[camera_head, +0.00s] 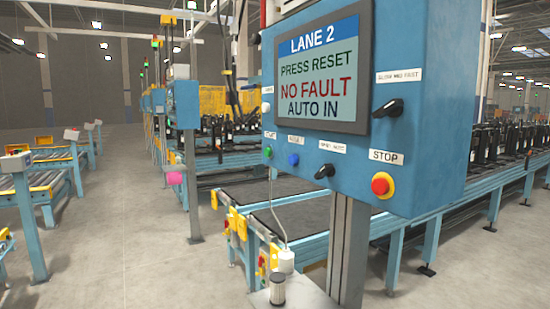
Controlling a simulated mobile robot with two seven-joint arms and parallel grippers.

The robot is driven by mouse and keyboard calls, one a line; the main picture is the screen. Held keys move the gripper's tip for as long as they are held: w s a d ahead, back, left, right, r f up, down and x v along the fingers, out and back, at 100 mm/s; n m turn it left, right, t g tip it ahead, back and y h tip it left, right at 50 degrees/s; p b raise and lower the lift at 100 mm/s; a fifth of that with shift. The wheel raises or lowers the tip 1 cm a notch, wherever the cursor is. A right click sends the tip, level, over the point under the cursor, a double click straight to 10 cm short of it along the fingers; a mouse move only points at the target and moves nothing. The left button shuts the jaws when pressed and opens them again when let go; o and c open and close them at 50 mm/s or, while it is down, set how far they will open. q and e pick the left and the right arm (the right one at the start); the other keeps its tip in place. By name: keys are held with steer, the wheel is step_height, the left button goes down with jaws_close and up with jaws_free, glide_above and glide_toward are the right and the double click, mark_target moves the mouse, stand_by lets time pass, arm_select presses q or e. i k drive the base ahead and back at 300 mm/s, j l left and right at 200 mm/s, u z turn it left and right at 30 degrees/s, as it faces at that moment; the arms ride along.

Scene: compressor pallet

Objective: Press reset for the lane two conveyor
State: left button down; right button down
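The lane two control panel (420,150) is a large blue box on a grey post, close in front of me. Its screen (322,75) reads "LANE 2, PRESS RESET, NO FAULT, AUTO IN". Under the screen are a green button (267,152) labelled START and a blue button (293,159) under a small label too blurred to read surely. A black selector knob (325,171) sits to their right. A red stop button (383,185) on a yellow ring sits below the STOP label. Neither of my grippers is in view.
Another black knob (388,108) is right of the screen. A small dark-and-white cylinder (278,289) stands on a grey surface at the bottom. The lane two conveyor (290,207) runs behind the post. Dark bottles (500,143) line the right conveyor. Open floor (130,240) lies left.

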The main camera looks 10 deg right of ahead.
mark_target(293, 159)
steer(key=i+j+z, duration=0.1)
steer(key=i+j, duration=0.9)
